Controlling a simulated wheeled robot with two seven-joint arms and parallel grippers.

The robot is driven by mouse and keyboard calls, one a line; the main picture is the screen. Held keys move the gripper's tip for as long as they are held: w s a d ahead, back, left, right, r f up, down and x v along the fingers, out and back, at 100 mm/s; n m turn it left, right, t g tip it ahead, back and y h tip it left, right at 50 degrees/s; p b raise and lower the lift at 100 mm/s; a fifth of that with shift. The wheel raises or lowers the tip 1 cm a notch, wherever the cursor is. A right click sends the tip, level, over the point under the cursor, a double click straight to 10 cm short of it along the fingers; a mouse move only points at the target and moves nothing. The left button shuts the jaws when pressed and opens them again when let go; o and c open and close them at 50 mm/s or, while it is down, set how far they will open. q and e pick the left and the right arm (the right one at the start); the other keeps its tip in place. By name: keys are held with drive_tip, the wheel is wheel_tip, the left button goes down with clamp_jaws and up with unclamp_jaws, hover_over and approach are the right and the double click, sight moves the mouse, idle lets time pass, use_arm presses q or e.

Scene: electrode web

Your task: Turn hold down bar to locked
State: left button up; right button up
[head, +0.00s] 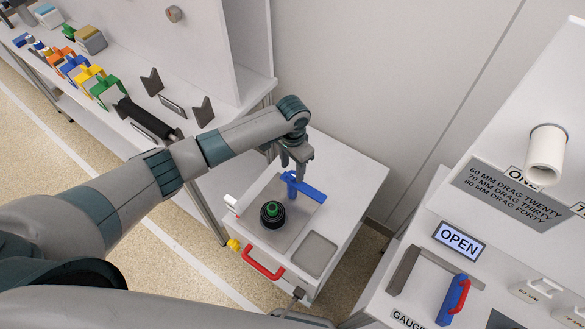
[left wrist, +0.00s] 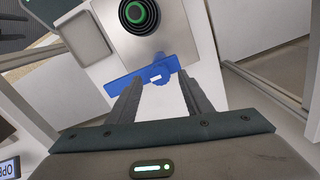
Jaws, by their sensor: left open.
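A blue bar (head: 305,188) with a raised blue block lies across the back of a metal plate (head: 290,222) on a white cabinet. I take it to be the hold down bar; no label on it is readable. It also shows in the left wrist view (left wrist: 120,80). My left gripper (head: 297,160) is above the bar, pointing down. In the left wrist view its open fingers (left wrist: 159,76) stand apart on either side of the raised block. I cannot tell whether they touch it. My right gripper is not in view.
A black round part with a green centre (head: 272,212) sits on the plate. The cabinet has a red handle (head: 263,264) and a grey recess (head: 314,254). A panel at right carries an OPEN sign (head: 459,241) and a blue lever with red grip (head: 455,299).

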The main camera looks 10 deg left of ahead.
use_arm(q)
drive_tip(key=shift+f, duration=1.1)
drive_tip(key=shift+c, duration=0.3)
clamp_jaws()
drive_tip(key=shift+w, duration=0.1)
